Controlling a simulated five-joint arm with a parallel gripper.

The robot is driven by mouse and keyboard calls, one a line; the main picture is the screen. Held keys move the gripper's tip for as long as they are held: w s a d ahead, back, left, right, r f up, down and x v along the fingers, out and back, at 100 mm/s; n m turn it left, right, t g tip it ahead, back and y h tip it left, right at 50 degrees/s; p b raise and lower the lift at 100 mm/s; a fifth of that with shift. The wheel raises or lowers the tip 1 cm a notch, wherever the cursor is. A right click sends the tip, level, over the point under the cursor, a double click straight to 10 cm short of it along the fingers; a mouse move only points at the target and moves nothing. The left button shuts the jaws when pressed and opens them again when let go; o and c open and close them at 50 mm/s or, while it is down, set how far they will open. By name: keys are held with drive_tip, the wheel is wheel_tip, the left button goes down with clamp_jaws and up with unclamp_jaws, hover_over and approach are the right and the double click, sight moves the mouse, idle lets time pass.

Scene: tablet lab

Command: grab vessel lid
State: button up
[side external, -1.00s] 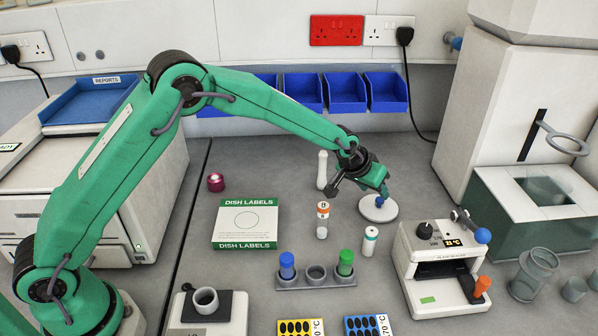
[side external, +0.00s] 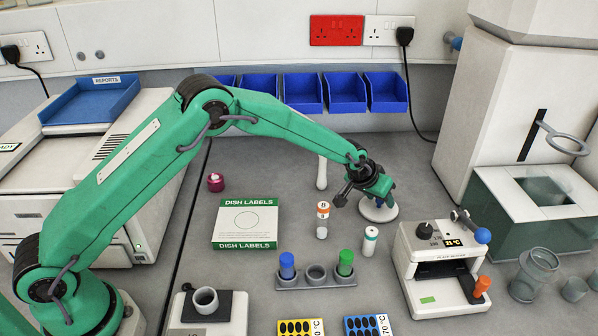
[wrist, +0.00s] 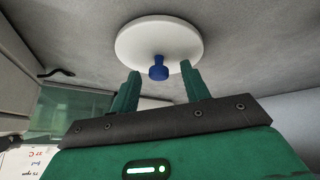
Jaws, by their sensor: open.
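The vessel lid (side external: 378,211) is a white disc lying flat on the grey bench. Its blue knob (wrist: 158,68) stands up from the middle of the disc in the wrist view. My gripper (wrist: 161,76) is open, with one green finger on each side of the knob and the knob showing between and just past the fingertips. In the side view my gripper (side external: 380,198) is low over the lid and hides part of the disc and most of the knob. I cannot tell whether the fingers touch the knob.
An orange-capped vial (side external: 322,220) and a teal-capped vial (side external: 370,241) stand in front of the lid. A white pestle-like rod (side external: 321,172) is to its left. A white device (side external: 438,262) is at front right. Blue bins (side external: 345,92) line the wall behind.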

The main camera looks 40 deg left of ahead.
clamp_jaws()
idle(0.3)
wheel_tip(320, 180, up, 10)
idle(0.8)
idle(0.4)
